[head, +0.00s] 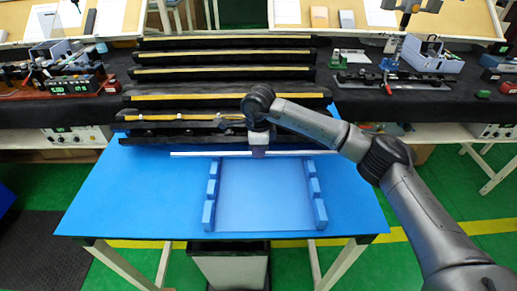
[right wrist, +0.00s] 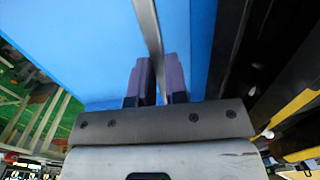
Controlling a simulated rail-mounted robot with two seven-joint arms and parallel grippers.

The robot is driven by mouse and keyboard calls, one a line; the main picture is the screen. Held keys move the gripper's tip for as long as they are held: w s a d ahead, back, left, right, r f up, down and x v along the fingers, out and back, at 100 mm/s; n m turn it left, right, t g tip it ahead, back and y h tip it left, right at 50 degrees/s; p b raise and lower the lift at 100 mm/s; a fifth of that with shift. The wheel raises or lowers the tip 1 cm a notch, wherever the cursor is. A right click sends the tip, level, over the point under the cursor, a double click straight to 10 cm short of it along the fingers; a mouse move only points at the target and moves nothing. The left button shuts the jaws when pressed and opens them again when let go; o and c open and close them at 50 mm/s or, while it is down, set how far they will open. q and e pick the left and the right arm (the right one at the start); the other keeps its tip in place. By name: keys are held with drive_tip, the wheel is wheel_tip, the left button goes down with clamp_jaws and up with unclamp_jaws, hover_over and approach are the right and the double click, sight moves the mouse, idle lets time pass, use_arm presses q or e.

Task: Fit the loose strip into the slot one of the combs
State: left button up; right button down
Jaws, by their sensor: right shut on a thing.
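The loose strip (head: 200,154) is long, thin and pale, and lies crosswise just beyond the far ends of the combs in the head view. My right gripper (head: 258,152) is shut on it near its middle. In the right wrist view the strip (right wrist: 147,25) runs between the two purple fingers (right wrist: 160,82). The left comb (head: 211,195) and right comb (head: 315,195) are blue, toothed and parallel on the blue table, with gaps between their blocks. I cannot tell the strip's exact height above the table. My left gripper is out of view.
A black rack with several yellow-striped rails (head: 225,97) stands right behind the strip. The blue table (head: 120,195) is bare to the left and right of the combs. A bin (head: 230,268) stands below its front edge. Benches with equipment (head: 400,75) lie beyond.

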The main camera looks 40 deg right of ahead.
drive_tip(key=shift+p, duration=0.3)
idle(0.6)
drive_tip(key=shift+p, duration=0.3)
idle(0.6)
idle(0.7)
drive_tip(key=shift+f, duration=0.8)
drive_tip(key=shift+f+b, duration=0.35)
drive_tip(key=shift+f, duration=0.45)
drive_tip(key=shift+f, duration=0.3)
